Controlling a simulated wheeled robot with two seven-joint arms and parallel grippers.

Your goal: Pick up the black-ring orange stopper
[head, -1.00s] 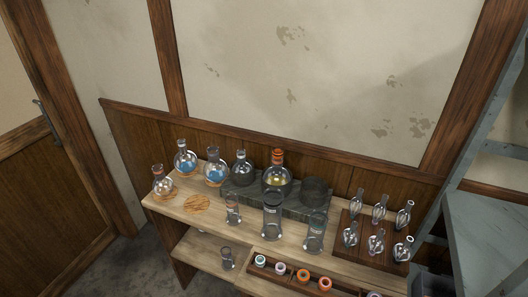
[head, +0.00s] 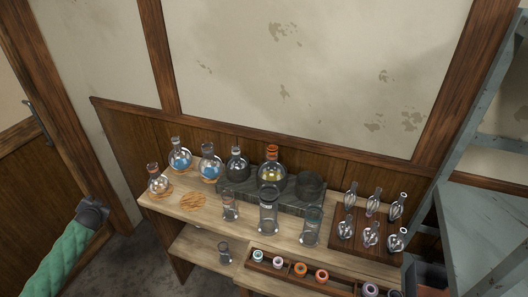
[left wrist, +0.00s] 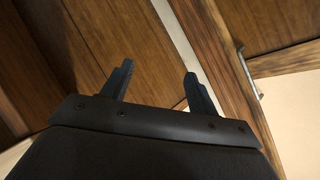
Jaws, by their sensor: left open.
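Two orange stoppers sit in the long wooden rack (head: 342,286) at the shelf's front: one orange stopper (head: 300,269) and another to its right (head: 322,275). Both show dark centres; I cannot tell which has the black ring. An orange piece (head: 271,152) also tops the round flask with yellow liquid at the back. My left gripper (head: 97,205) is at the far left in the head view, well apart from the rack. In the left wrist view, the left gripper (left wrist: 158,72) is open and empty, facing wood panelling.
A pale stopper (head: 258,255) and a lilac one (head: 278,262) share the rack. Glass flasks and cylinders (head: 268,212) stand behind it. A dark wooden board (head: 347,246) holds several small glass pieces. A grey metal frame (head: 480,225) stands at right. The floor at left is clear.

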